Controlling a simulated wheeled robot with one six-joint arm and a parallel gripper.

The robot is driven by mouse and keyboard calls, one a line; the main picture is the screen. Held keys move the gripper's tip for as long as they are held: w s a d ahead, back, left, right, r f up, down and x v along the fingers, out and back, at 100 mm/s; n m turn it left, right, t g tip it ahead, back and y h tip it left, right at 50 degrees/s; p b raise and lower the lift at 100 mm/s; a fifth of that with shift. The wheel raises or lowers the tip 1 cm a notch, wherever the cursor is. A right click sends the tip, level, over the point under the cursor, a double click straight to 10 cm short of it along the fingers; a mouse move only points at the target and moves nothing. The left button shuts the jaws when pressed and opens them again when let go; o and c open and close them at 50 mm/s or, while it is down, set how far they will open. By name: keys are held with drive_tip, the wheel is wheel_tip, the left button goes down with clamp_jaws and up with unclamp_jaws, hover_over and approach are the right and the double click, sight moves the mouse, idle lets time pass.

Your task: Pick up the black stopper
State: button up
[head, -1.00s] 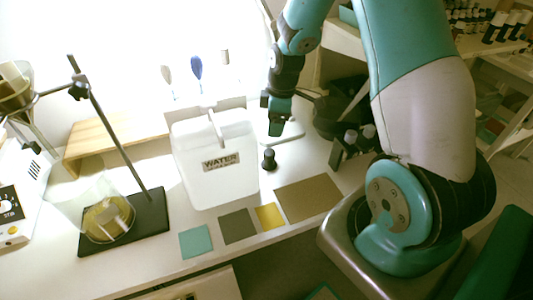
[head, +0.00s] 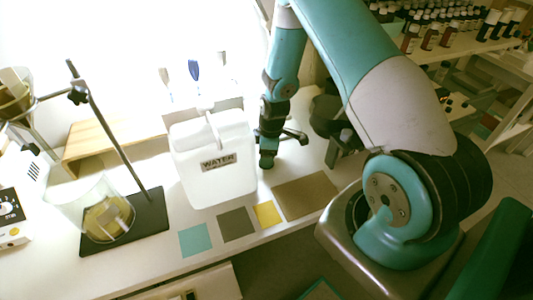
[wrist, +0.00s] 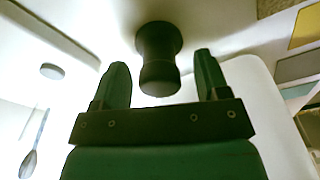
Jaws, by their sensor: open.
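The black stopper (wrist: 159,58) stands on the white table in the wrist view, dark with a wide base and a narrower waist. My gripper (wrist: 160,82) is open, with one green finger on each side of the stopper's near end. I see a gap between each finger and the stopper. In the head view my gripper (head: 267,160) points down at the table just right of the white water container (head: 214,160). The stopper is hidden behind the gripper there.
The water container stands close beside my gripper. Coloured squares, including a teal one (head: 195,240) and a brown one (head: 305,195), lie along the front edge. A stand with a black base (head: 150,222) and a glass beaker (head: 75,215) are at left.

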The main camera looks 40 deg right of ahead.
drive_tip(key=c, duration=0.9)
drive_tip(key=shift+r, duration=0.1)
